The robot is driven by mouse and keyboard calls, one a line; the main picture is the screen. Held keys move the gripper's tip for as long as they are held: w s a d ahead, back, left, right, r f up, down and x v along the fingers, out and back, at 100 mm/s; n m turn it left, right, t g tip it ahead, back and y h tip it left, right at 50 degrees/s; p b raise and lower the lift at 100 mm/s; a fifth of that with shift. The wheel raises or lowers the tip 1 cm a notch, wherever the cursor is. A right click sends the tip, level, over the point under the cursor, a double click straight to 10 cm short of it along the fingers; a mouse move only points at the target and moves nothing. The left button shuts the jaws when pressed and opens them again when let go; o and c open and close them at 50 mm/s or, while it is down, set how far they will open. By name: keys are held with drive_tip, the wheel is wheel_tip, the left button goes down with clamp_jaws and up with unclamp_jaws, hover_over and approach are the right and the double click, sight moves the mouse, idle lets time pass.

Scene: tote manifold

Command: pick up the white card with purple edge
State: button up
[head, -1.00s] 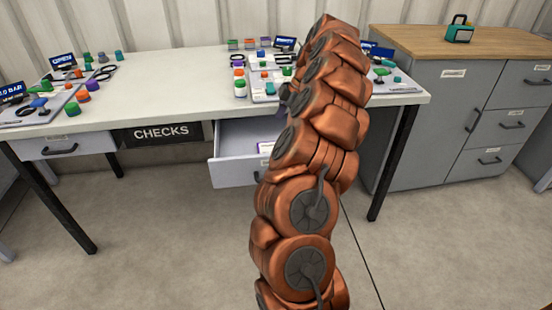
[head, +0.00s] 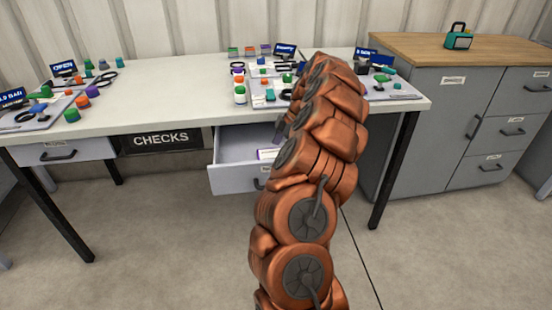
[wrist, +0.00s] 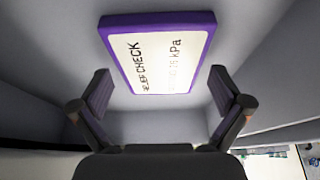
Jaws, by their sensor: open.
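The white card with purple edge (wrist: 158,52) lies in the open drawer, printed with "CHECK" and "kPa" in the wrist view. In the head view a small part of the card (head: 268,154) shows inside the drawer (head: 232,180), left of my arm. My gripper (wrist: 158,88) is open, with one finger to each side and nothing between them. The card is beyond the fingertips, a little above the middle of the wrist view. In the head view my arm hides most of the gripper and the drawer's right part.
The drawer walls stand close around my gripper. The white table (head: 165,90) above holds boards with several coloured caps. A grey cabinet (head: 425,130) with a wooden top stands at the right. The floor in front is clear.

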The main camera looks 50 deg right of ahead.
drive_tip(key=shift+c, duration=0.3)
drive_tip(key=c, duration=0.8)
drive_tip(key=shift+c, duration=0.2)
